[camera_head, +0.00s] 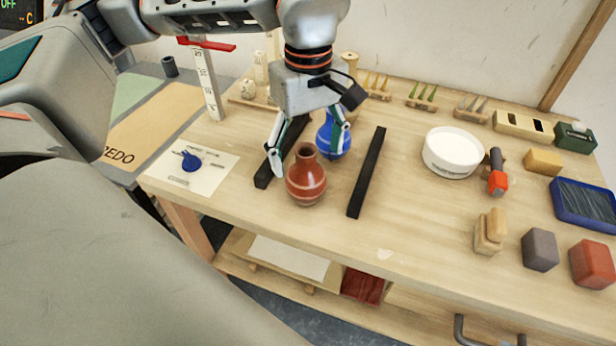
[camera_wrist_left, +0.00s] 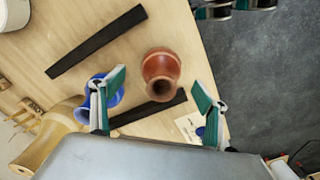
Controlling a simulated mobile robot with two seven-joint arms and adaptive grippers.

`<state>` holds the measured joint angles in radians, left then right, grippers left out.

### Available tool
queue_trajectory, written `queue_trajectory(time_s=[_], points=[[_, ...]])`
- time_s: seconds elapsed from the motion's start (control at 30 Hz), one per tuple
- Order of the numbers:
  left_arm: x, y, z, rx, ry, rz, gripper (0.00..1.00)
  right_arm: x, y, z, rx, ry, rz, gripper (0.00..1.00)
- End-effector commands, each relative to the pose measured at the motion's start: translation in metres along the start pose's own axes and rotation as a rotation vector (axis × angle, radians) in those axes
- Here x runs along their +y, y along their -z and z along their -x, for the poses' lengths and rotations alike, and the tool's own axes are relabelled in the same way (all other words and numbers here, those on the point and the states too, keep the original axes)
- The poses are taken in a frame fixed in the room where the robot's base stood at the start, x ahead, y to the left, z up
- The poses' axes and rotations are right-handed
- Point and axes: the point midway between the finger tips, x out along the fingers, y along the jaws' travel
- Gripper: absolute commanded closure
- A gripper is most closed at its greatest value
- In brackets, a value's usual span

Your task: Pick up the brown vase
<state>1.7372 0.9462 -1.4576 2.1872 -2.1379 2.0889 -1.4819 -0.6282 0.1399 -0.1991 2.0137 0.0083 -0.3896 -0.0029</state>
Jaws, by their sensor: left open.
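The brown vase (camera_head: 306,181) stands upright on the wooden table near its front edge, between two black bars. In the left wrist view the brown vase (camera_wrist_left: 161,73) shows its dark mouth, a little beyond and between the fingertips. My left gripper (camera_head: 308,155) is open above and just behind the vase, pointing down. In the left wrist view the two green-padded fingers of the left gripper (camera_wrist_left: 158,88) are spread wide, with nothing between them held. A blue vase (camera_head: 333,138) stands close behind the brown one, partly covered by a finger. My right gripper is not in view.
Black bars (camera_head: 367,172) lie on either side of the vase. A white bowl (camera_head: 452,153) and a red-tipped tool (camera_head: 497,176) are to the right. Several blocks (camera_head: 540,250) sit at the front right. A paper sheet (camera_head: 212,176) with a blue piece lies left.

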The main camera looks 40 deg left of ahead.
Motion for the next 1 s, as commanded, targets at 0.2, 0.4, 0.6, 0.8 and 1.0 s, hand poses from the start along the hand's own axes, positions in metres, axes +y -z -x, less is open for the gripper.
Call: queue_trajectory(time_s=[0.2, 0.4, 0.6, 0.8, 1.0], points=[[-0.002, 0.000, -0.018, -0.003, 0.001, 0.000, 0.26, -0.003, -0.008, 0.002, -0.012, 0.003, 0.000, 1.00], [-0.004, 0.002, -0.049, -0.004, 0.003, -0.001, 0.26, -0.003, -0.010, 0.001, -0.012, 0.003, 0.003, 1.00], [-0.003, 0.002, -0.059, -0.003, -0.001, 0.000, 0.26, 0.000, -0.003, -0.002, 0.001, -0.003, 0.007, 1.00], [-0.003, 0.002, -0.058, -0.002, -0.002, 0.000, 0.44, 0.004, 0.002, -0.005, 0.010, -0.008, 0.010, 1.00], [-0.003, 0.002, -0.057, -0.002, -0.003, 0.000, 0.78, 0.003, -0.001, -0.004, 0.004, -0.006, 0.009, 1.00]])
